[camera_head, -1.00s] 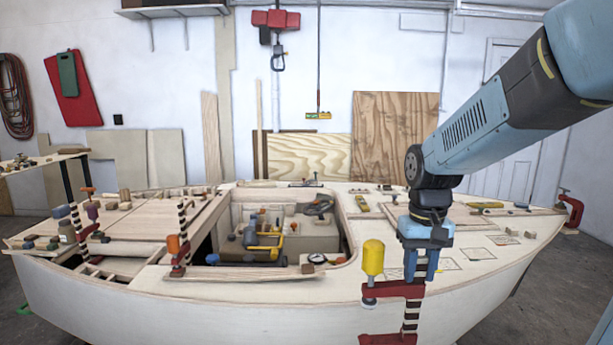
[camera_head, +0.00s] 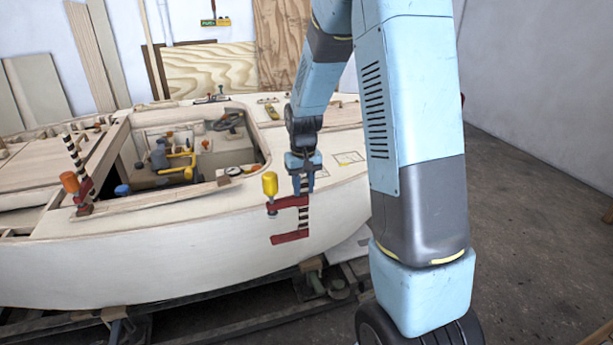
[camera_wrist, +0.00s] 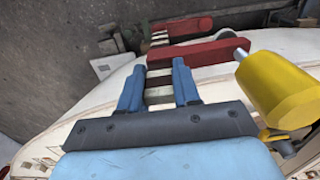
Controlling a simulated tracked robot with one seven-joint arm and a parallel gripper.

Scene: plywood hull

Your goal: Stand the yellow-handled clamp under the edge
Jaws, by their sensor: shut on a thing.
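The yellow-handled clamp (camera_head: 290,237) is upright at the near edge of the boat's deck, with a yellow handle, two red arms and a black-and-white striped bar. My gripper (camera_head: 304,188) is shut on the striped bar from above. In the head view the upper red arm shows at the deck edge and the lower red arm in front of the hull side. In the wrist view the bar lies between the blue fingers of my gripper (camera_wrist: 157,72), and the clamp's yellow handle (camera_wrist: 275,92) is to the right. I cannot tell whether the arms touch the hull.
The pale hull (camera_head: 190,265) rests on a dark stand (camera_head: 240,333). An orange-handled clamp (camera_head: 70,183) stands on the deck to the left. The cockpit holds several tools, including a yellow one (camera_head: 180,168). Grey floor (camera_head: 545,220) is open on the right.

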